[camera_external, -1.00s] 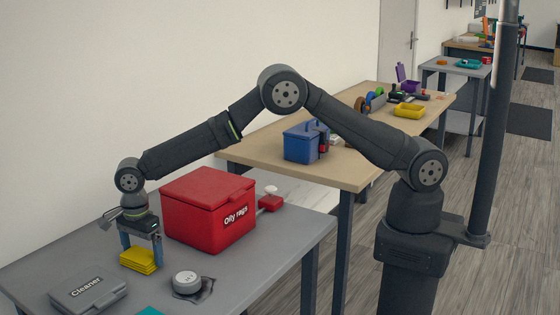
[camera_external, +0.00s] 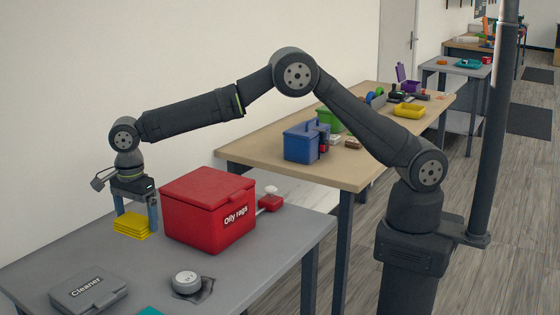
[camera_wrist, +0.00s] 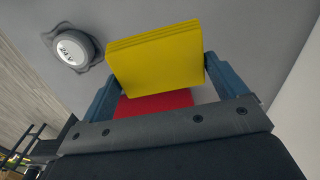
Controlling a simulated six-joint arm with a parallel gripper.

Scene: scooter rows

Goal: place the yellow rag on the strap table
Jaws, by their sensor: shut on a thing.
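The yellow rag (camera_external: 132,225) is a folded, layered rectangle between the fingers of my gripper (camera_external: 136,214). In the wrist view the rag (camera_wrist: 155,58) spans the gap between the two blue-grey fingers. My gripper is shut on it and holds it beside the left side of the red "Oily rags" box (camera_external: 207,208), over the grey table (camera_external: 235,275). A wood-topped table (camera_external: 262,150) stands behind, with several items on it. I cannot tell which table is the strap table.
A grey "Cleaner" case (camera_external: 88,292) and a round grey disc on a dark cloth (camera_external: 186,282) lie on the grey table. A dark post (camera_external: 495,130) rises at right.

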